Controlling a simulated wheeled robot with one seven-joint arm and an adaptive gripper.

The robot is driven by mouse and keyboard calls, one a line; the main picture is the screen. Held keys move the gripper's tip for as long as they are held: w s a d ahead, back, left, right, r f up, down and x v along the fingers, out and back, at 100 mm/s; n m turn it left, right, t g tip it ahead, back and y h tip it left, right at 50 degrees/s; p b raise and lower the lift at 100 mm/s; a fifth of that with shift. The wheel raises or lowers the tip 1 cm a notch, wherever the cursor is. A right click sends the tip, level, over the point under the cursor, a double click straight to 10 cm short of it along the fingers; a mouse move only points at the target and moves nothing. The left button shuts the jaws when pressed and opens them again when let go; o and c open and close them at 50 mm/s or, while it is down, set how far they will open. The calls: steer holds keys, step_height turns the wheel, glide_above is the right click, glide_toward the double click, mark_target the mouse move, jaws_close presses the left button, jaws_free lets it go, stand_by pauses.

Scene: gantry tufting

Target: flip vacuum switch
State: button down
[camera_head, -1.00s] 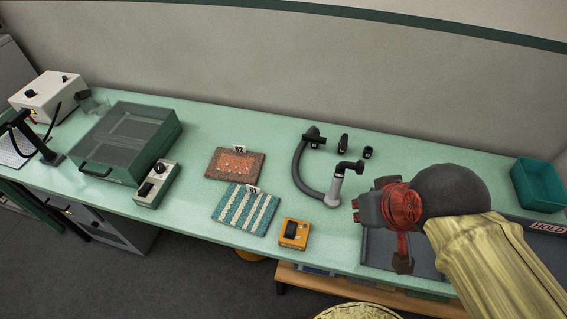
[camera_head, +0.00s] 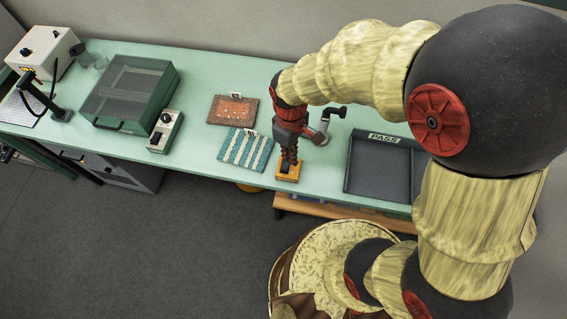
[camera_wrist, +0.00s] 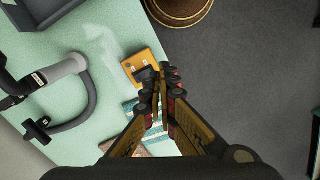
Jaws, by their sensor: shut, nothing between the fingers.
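The vacuum switch is taken to be the orange box with a dark rocker (camera_head: 287,174) near the table's front edge. In the wrist view the orange box (camera_wrist: 141,64) shows beyond my fingertips, its dark rocker partly behind them. My gripper (camera_head: 288,160) is shut and empty, pointing down over the box in the head view. In the wrist view my gripper (camera_wrist: 160,72) overlaps the rocker's edge. I cannot tell whether the fingertips touch the rocker. The vacuum wand with its hose (camera_wrist: 60,72) lies beside the box, and its nozzle (camera_head: 335,112) shows behind my gripper.
Two tufted samples, one brown (camera_head: 232,109) and one teal striped (camera_head: 245,149), lie left of the box. A dark PASS tray (camera_head: 352,186) is to the right. A grey control box (camera_head: 165,132) and a green lidded case (camera_head: 105,123) stand further left.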

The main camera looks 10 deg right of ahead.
mark_target(284, 170)
steer(key=w+n, duration=0.1)
steer(key=w+a+n, duration=0.1)
steer(key=n, duration=0.1)
steer(key=w+f+n+t, duration=0.1)
steer(key=shift+w+a+f+n, duration=0.1)
steer(key=shift+w+a+n, duration=0.2)
steer(key=shift+w+n, duration=0.1)
step_height(284, 170, down, 14)
steer(key=shift+r+b, duration=0.1)
steer(key=shift+b, duration=0.25)
stand_by(0.4)
